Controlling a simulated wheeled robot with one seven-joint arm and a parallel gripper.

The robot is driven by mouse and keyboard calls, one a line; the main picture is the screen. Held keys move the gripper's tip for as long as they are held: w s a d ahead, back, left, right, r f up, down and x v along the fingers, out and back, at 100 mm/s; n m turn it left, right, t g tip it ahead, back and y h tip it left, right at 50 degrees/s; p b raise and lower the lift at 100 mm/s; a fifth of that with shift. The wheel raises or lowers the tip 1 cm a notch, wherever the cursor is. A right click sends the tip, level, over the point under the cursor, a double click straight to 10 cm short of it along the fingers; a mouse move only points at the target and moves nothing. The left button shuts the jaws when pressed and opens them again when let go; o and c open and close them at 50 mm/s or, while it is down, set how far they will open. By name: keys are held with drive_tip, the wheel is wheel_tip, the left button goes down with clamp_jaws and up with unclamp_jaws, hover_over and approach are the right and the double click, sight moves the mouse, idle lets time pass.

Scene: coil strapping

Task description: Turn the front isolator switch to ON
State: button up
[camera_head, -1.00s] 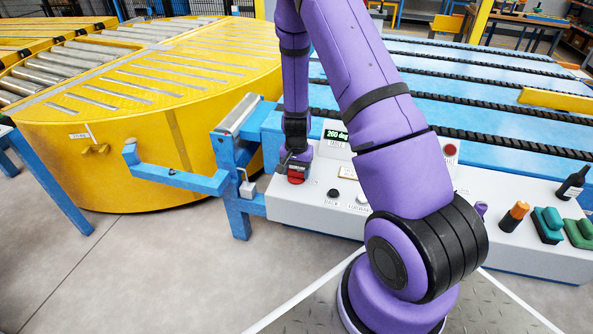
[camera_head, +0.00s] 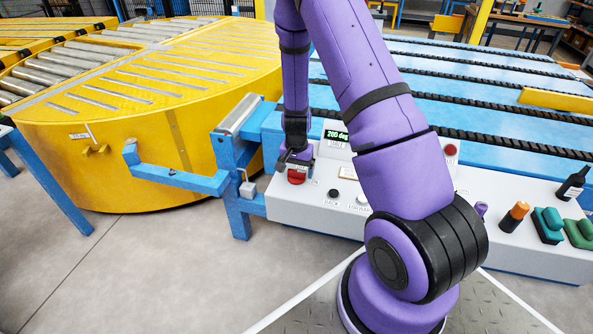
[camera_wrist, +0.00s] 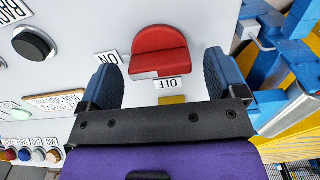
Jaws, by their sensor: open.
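The red isolator switch (camera_wrist: 158,50) is on the white panel (camera_wrist: 200,20) in the wrist view. An ON label (camera_wrist: 108,57) is to its left and an OFF label (camera_wrist: 170,84) just below it. In the head view the red switch (camera_head: 296,175) is at the panel's left end, partly covered by my arm. My gripper (camera_wrist: 163,78) is open, its two dark blue fingers on either side of the space just below the switch. It appears apart from the switch and holds nothing. The exact gap is hard to tell.
A black BACK button (camera_wrist: 33,43) is on the panel beside the switch. A blue bracket arm (camera_head: 180,180) and the yellow turntable (camera_head: 130,130) stand to the left.

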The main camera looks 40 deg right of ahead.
wheel_tip(320, 180, up, 10)
idle(0.5)
drive_tip(key=shift+r, duration=0.15)
wheel_tip(320, 180, up, 13)
drive_tip(key=n+t, duration=0.2)
drive_tip(key=n, duration=0.1)
hover_over(296, 171)
drive_tip(key=s+a, duration=0.3)
drive_tip(key=a, duration=0.2)
drive_tip(key=s+a+r+n+y, duration=0.1)
drive_tip(key=s+a+r+n, duration=0.15)
drive_tip(key=s+r, duration=0.45)
drive_tip(key=s+a+r+n+t+h, duration=0.1)
drive_tip(key=s+a+r+n+t, duration=0.2)
drive_tip(key=s+r, duration=0.9)
drive_tip(key=s+a+n, duration=0.2)
drive_tip(key=s, duration=0.2)
drive_tip(key=shift+s+a+r, duration=0.15)
drive_tip(key=shift+s+r, duration=0.05)
drive_tip(key=shift+r, duration=0.2)
